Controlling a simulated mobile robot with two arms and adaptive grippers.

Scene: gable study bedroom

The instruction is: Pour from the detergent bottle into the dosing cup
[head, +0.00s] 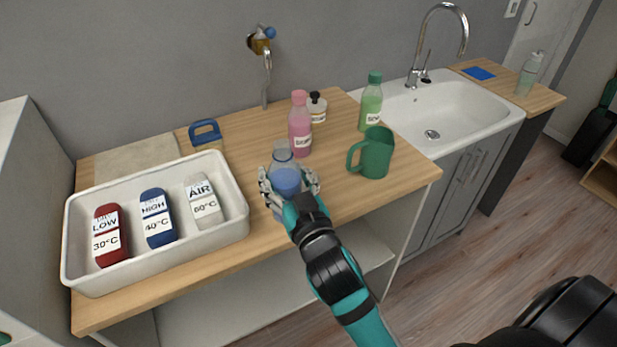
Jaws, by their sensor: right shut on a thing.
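A clear bottle with blue liquid (285,180), likely the detergent bottle, stands about upright over the front part of the wooden counter. My right gripper (288,187) is shut around its lower body, and the fingers and hand hide part of it. I cannot tell whether its base touches the counter. A green cup with a handle (376,155), likely the dosing cup, stands upright on the counter to the right of the gripper, apart from it. Its inside is mostly hidden. My left gripper is not in view.
A pink bottle (300,135) and a small dark-capped bottle (317,107) stand behind the held bottle. A green bottle (371,105) stands behind the cup. A white tray (238,222) with three labelled pieces lies left. A white sink (470,105) is at right.

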